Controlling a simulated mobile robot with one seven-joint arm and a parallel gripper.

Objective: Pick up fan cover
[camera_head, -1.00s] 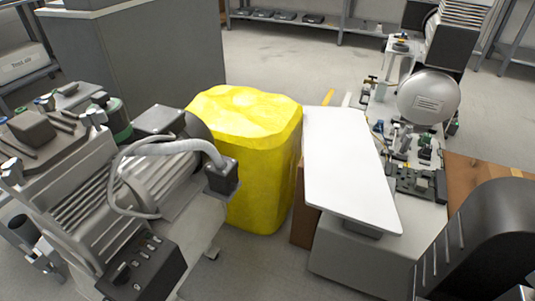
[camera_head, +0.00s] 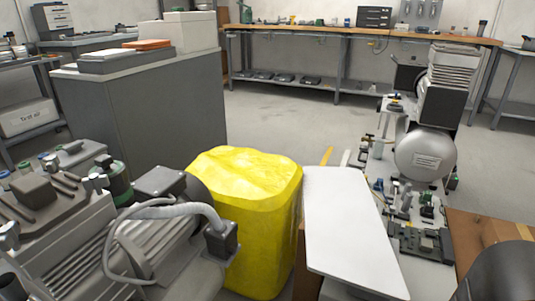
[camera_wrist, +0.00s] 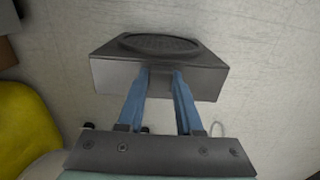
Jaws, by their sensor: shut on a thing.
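The fan cover (camera_wrist: 115,75) is a dark grey box-shaped part with a round grille on its top, in the upper middle of the wrist view. My gripper (camera_wrist: 163,76) has its two blue fingers against the near side of the cover and is shut on it. The fingertips overlap the cover's near edge. Pale floor shows around the cover, and I cannot tell the height between them. Neither the cover nor the gripper can be made out in the head view.
A yellow bin (camera_head: 255,220) stands in the middle, beside a grey motor unit (camera_head: 80,240) and a white flat panel (camera_head: 345,225). A compressor with a silver tank (camera_head: 425,155) stands at right. A grey cabinet (camera_head: 145,115) is at back left. Open floor lies before the far workbench (camera_head: 360,35).

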